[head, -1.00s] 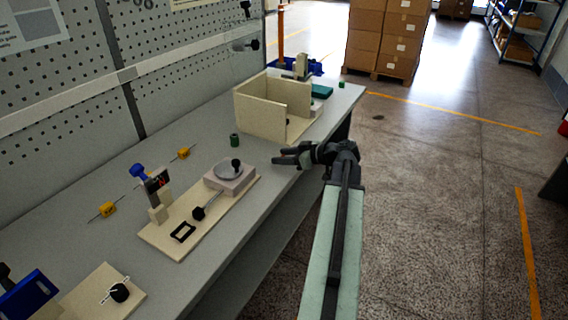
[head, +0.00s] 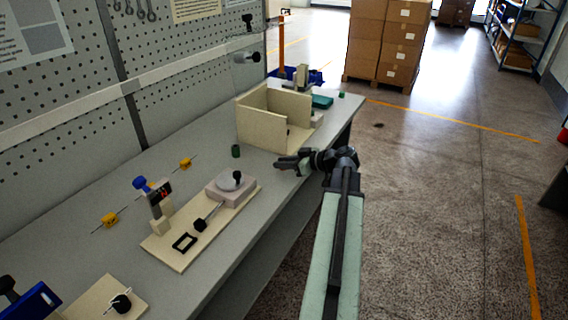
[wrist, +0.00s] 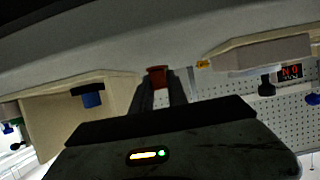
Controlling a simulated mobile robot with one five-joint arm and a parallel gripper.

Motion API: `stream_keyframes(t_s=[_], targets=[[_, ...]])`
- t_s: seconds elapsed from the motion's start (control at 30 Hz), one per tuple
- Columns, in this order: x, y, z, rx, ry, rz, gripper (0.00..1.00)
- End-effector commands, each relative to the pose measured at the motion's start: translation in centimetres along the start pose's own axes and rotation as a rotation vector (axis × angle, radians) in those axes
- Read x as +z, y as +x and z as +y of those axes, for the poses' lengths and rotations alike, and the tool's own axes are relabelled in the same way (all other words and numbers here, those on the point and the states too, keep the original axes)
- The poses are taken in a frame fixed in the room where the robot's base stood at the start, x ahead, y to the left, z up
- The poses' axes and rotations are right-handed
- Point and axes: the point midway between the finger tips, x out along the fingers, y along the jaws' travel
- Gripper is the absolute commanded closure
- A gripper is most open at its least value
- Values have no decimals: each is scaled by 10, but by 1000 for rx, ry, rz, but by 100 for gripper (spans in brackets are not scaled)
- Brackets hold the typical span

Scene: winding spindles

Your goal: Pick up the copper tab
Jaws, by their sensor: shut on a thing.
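My gripper (head: 282,163) is above the bench's front edge in the head view, to the right of the round-plate fixture. In the wrist view its two dark fingers (wrist: 160,84) reach up the middle of the picture. They are shut on a small reddish-brown piece, the copper tab (wrist: 157,76), which shows between the fingertips. The lower part of the tab is hidden by the fingers. In the head view I cannot make out the tab.
Clear floor (head: 440,190) lies to the right.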

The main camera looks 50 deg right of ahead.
Motion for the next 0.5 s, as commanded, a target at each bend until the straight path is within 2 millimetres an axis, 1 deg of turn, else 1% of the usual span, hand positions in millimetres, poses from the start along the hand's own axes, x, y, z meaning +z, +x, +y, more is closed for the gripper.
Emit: stream_keyframes(t_s=[0.03, 0.1, 0.17, 0.27, 0.37, 0.5], targets=[[-13, -5, 0, 0, 0, 0, 100], [-23, -10, 0, 0, 0, 0, 100], [-13, -19, 0, 3, 2, 0, 100], [-5, -41, -1, 4, 2, 0, 100], [2, -66, -1, 5, 3, 1, 100], [14, -105, -2, 6, 3, 1, 100]])
